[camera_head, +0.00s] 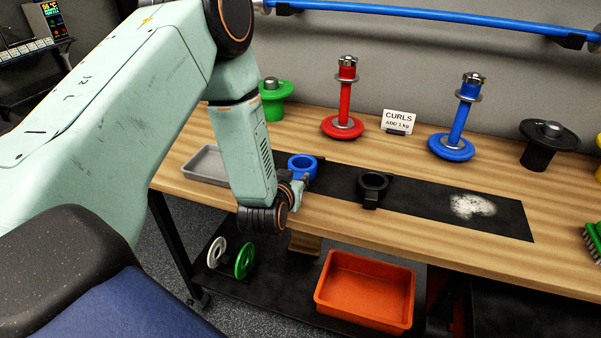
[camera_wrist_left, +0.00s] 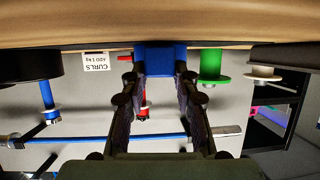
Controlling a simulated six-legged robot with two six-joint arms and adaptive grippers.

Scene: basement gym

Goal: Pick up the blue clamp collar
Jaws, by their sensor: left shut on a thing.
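The blue clamp collar (camera_head: 302,165) is a ring with a small lug, over the left end of the black mat. My left gripper (camera_head: 298,184) is at its near side, shut on it. In the left wrist view, which is upside down, the blue collar (camera_wrist_left: 167,60) sits between the two fingertips (camera_wrist_left: 167,82). I cannot tell whether the collar touches the mat or is slightly above it. My right gripper is not in view.
A black clamp collar (camera_head: 373,184) stands on the black mat (camera_head: 420,195) to the right. A grey tray (camera_head: 205,165) is left of my gripper. Red (camera_head: 345,100) and blue (camera_head: 456,120) plate posts stand behind. An orange bin (camera_head: 365,290) is on the lower shelf.

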